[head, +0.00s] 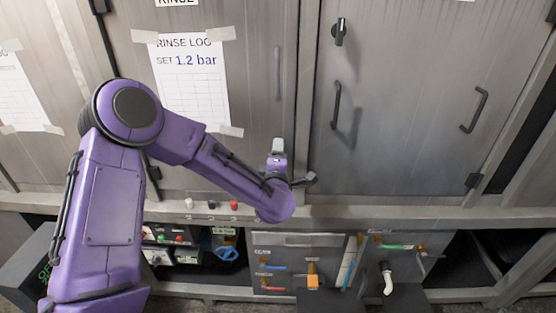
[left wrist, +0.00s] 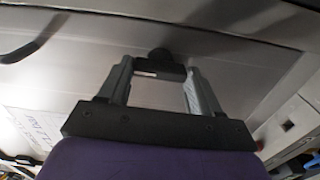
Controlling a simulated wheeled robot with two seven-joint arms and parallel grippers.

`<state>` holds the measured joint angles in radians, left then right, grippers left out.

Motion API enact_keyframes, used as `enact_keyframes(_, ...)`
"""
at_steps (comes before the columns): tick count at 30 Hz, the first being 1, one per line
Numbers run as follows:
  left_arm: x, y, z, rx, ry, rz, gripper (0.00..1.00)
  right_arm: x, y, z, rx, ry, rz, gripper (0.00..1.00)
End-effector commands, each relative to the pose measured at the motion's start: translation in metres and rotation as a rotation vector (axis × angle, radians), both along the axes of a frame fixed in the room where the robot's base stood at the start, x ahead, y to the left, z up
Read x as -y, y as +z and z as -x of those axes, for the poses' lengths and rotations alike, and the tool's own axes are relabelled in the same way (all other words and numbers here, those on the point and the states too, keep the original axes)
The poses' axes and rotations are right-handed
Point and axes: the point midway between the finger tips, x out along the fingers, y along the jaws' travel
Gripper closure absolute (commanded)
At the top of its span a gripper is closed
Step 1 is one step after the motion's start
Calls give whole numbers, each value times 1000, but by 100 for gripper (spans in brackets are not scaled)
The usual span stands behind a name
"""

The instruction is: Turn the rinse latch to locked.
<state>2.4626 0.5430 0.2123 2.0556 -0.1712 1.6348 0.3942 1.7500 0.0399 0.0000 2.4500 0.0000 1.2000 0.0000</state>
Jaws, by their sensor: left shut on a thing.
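The rinse latch (left wrist: 160,69) shows in the left wrist view as a black bar with a round dark hub behind it, on the grey metal door. My left gripper (left wrist: 161,75) has one grey finger on each side of the bar and is shut on it. In the head view my left gripper (head: 277,150) is low on the rinse door (head: 255,100), near its right edge. There the latch is hidden by the gripper, so its turn angle cannot be read. My right gripper is in neither view.
A paper rinse log (head: 190,85) is taped to the rinse door, beside a vertical handle (head: 277,73). The door to the right has a black latch (head: 339,31) and a handle (head: 336,104). Below runs a ledge (head: 400,213) with small coloured knobs and panels under it.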

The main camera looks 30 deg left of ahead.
Motion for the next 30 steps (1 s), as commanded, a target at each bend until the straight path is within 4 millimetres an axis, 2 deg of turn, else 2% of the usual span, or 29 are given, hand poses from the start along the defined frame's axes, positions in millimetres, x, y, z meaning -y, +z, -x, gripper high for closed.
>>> enact_keyframes(19,0,0,0,27,-1,46,67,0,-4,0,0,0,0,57)
enact_keyframes(20,0,0,0,27,0,46,33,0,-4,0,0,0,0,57)
enact_keyframes(22,0,0,0,26,0,45,11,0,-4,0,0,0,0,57)
enact_keyframes(30,0,0,0,27,0,43,11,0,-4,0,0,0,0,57)
